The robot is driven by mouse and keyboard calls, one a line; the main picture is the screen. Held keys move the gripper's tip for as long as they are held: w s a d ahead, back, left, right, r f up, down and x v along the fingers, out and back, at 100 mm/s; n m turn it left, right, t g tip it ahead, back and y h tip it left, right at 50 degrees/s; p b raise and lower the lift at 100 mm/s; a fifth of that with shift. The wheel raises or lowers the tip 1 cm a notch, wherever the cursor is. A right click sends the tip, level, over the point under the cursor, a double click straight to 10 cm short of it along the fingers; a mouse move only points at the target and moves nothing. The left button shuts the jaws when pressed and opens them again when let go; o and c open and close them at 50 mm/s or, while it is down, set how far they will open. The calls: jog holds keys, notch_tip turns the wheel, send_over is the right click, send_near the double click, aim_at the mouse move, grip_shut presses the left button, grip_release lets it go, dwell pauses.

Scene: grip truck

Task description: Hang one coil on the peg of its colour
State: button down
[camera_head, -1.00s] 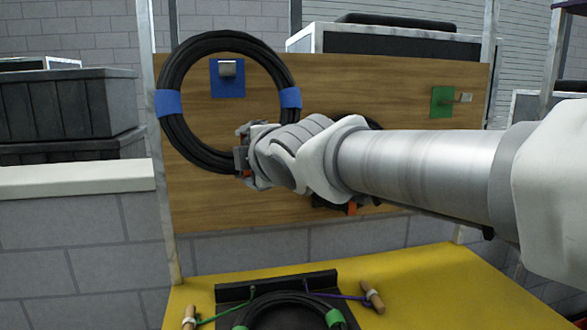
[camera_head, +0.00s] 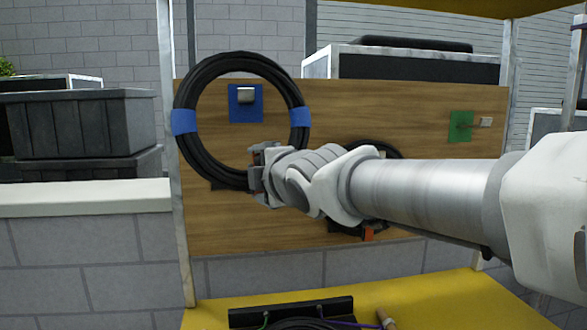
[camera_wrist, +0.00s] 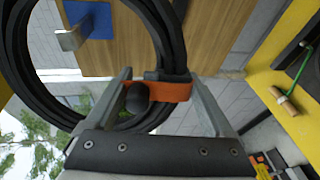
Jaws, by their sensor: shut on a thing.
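A black cable coil with blue bands (camera_head: 184,121) is upright in front of the wooden board. My gripper (camera_head: 262,172) is shut on its lower right side. In the wrist view, an orange strap (camera_wrist: 178,91) on the coil (camera_wrist: 168,35) lies between my fingers (camera_wrist: 163,92). The blue plate (camera_head: 238,113) with its metal peg (camera_head: 246,95) shows through the ring, below its top edge. The peg also shows within the ring in the wrist view (camera_wrist: 70,39). I cannot tell whether its tip passes through the ring. A green peg plate (camera_head: 460,127) is at the board's right.
Another black coil (camera_head: 385,149) is at the board, mostly hidden behind my arm. A third coil (camera_head: 300,323) shows at the bottom edge by a dark rack (camera_head: 290,311) on the yellow surface (camera_head: 440,310). Dark crates (camera_head: 75,125) stand left.

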jog(key=w+a+f+p, duration=0.1)
jog(key=w+f+p, duration=0.1)
jog(key=w+p, duration=0.2)
jog(key=w+a+f+p, duration=0.2)
jog(key=w+p, duration=0.2)
jog(key=w, duration=0.4)
jog(key=shift+w+f+p, duration=0.25)
jog(key=shift+f+p, duration=0.1)
jog(key=shift+p, duration=0.05)
dwell(2.1)
jog(key=shift+a+f, duration=0.1)
jog(key=shift+a, duration=0.05)
dwell(0.6)
